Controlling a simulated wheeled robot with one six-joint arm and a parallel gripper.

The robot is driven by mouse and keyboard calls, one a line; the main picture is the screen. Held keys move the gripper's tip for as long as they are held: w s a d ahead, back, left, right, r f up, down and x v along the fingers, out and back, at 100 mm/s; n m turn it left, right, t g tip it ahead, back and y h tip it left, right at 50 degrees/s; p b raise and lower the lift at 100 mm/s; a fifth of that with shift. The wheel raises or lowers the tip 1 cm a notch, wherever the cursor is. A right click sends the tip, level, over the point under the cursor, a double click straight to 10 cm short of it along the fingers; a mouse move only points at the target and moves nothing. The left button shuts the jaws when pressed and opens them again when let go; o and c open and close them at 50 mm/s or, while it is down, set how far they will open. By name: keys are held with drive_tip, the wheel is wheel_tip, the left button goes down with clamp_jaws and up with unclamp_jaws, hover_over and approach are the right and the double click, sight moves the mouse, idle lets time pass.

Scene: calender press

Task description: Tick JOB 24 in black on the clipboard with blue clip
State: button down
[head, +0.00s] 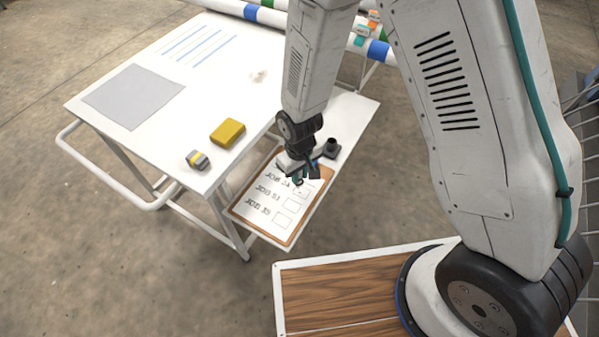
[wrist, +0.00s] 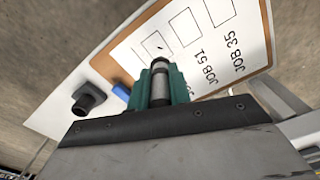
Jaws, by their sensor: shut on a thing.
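The clipboard (head: 236,211) with a brown board and white sheet lies on a low white shelf; its blue clip (wrist: 122,92) shows in the wrist view. The sheet (head: 268,216) lists JOB 24, JOB 51 and JOB 35, each with a box. A short dark mark (wrist: 159,47) shows in the JOB 24 box in the wrist view; I cannot tell whether it is ink or the pen's tip. My gripper (head: 299,178) is over the JOB 24 row, its teal fingers shut on a dark grey, cylindrical marker (wrist: 160,88). The marker's tip is hidden or unclear.
A black cup-like holder (head: 331,148) stands on the shelf beyond the clip. On the higher white table (head: 165,85) are a yellow block (head: 228,132), a small grey-and-yellow item (head: 197,159) and a grey sheet (head: 133,96). Striped rollers (head: 266,15) run behind.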

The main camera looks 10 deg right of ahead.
drive_tip(key=shift+f, duration=0.55)
idle(0.4)
drive_tip(key=shift+s, duration=0.1)
drive_tip(key=shift+s+d, duration=0.1)
drive_tip(key=shift+s, duration=0.4)
idle(0.8)
drive_tip(key=shift+d, duration=0.1)
drive_tip(key=shift+d, duration=0.45)
drive_tip(key=shift+d, duration=0.1)
idle(1.3)
drive_tip(key=shift+d, duration=0.45)
idle(0.7)
